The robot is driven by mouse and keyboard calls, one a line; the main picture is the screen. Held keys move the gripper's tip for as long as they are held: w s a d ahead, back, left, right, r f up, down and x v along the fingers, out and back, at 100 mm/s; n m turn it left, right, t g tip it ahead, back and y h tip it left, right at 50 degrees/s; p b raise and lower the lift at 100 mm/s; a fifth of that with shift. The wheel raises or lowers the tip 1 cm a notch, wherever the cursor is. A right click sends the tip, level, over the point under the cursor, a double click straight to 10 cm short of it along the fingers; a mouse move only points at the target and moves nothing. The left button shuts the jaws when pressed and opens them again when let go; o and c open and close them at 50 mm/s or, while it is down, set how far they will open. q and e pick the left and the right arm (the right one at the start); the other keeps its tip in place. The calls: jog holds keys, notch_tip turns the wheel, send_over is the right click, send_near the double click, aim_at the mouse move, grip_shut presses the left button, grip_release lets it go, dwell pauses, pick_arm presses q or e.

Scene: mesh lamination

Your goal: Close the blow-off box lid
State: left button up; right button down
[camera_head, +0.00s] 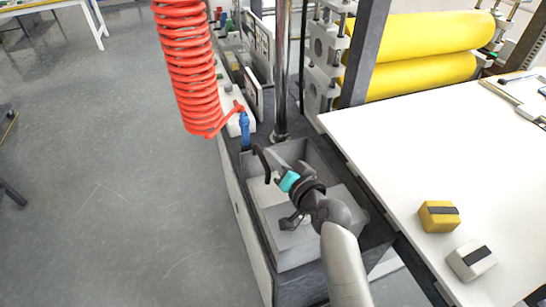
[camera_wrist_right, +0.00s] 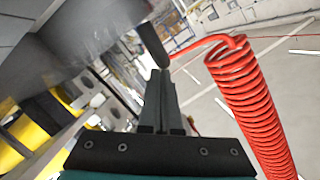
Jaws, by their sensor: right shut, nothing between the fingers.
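The blow-off box (camera_head: 255,215) is a grey open-topped box with a dark rim, below the white table's left edge. My right arm reaches over it from the lower right. My right gripper (camera_head: 272,157) is shut and empty above the box's far left part. A black curved bar (camera_head: 263,165), perhaps the lid's handle, is beside its fingertips. In the right wrist view, the shut fingers (camera_wrist_right: 164,78) point at a dark rounded bar (camera_wrist_right: 153,44); I cannot tell whether they touch. The lid cannot be clearly made out. My left gripper is not in view.
A red coiled hose (camera_head: 188,70) hangs at the box's far left, with a blue nozzle (camera_head: 245,128) near the rim. A white table (camera_head: 420,150) with a yellow block (camera_head: 438,216) and a white block (camera_head: 471,260) is at right. Yellow rollers (camera_head: 420,50) stand behind. Floor at left is clear.

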jog(key=shift+s+a+f+n, duration=0.1)
jog(key=shift+a+f+n, duration=0.25)
jog(key=shift+f, duration=0.3)
